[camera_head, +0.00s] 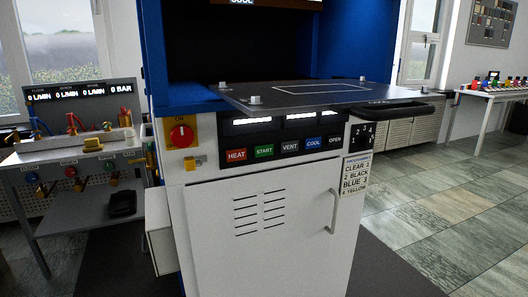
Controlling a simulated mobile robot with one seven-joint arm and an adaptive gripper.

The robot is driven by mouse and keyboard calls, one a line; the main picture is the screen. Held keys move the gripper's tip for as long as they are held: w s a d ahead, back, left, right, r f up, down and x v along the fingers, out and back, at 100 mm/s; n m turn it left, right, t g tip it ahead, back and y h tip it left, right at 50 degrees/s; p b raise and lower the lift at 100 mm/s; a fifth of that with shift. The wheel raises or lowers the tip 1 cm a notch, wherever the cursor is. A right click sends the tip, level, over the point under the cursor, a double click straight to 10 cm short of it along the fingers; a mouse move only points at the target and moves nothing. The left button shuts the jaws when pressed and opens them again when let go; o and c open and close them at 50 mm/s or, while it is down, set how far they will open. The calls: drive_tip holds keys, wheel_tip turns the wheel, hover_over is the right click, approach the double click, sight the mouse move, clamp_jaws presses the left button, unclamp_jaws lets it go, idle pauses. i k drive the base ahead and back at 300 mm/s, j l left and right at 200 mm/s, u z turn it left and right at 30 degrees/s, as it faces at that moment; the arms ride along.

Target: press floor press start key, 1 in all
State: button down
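The floor press stands in the middle of the view, a tall blue and white cabinet with a white door (262,235). Its black key panel carries a row of coloured keys. The green START key (264,151) is second from the left. The red HEAT key (236,156) is to its left and the dark VENT key (290,148) to its right. The blue COOL key (314,144) and black OPEN key (335,140) follow. Lit displays sit above the keys. My gripper is not in this view.
A dark plate (290,97) with a black handle (395,108) juts out above the keys. A red rotary switch (182,136) is at the left. A bench with hoses and gauges (85,215) stands left of the press. Tiled floor (430,210) at the right is clear.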

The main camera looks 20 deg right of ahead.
sight(266, 150)
drive_tip(key=i+j+z, duration=0.1)
drive_tip(key=j+z, duration=0.3)
drive_tip(key=i+j+z, duration=0.1)
drive_tip(key=j+z, duration=0.15)
drive_tip(key=z, duration=0.15)
drive_tip(key=j+z, duration=0.4)
